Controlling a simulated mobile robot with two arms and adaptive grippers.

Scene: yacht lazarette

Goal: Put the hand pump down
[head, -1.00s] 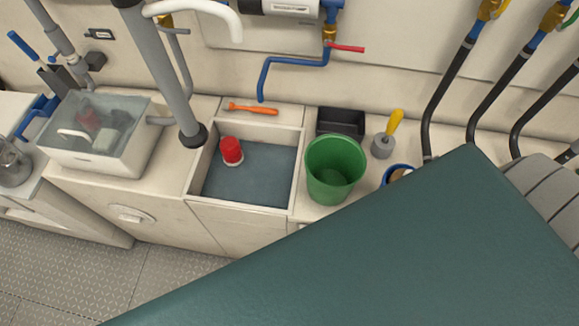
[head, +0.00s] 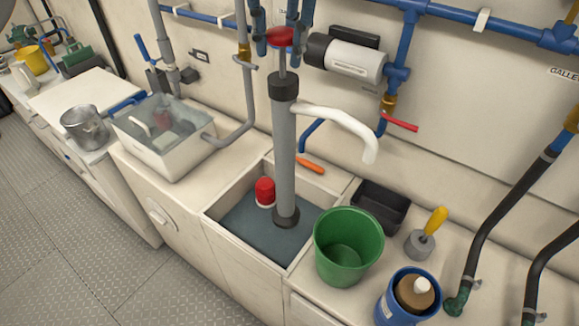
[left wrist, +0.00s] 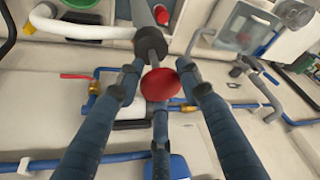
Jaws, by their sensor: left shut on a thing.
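The hand pump (head: 284,150) is a grey upright tube with a black collar, a dark foot, a white curved spout and a red handle. My left gripper (head: 284,35) is shut on the red handle at its top. The pump's foot shows inside the open sink well (head: 209,218) with a blue-grey surface. I cannot tell whether the foot rests on the bottom. My right gripper is out of view.
A red-capped item (head: 265,191) stands in the well, left of the pump. A green bucket (head: 348,265), a black tray (head: 380,207) and a blue container (head: 390,308) stand right. A white bin (head: 150,165) is at left. Blue pipes (head: 410,45) run along the wall.

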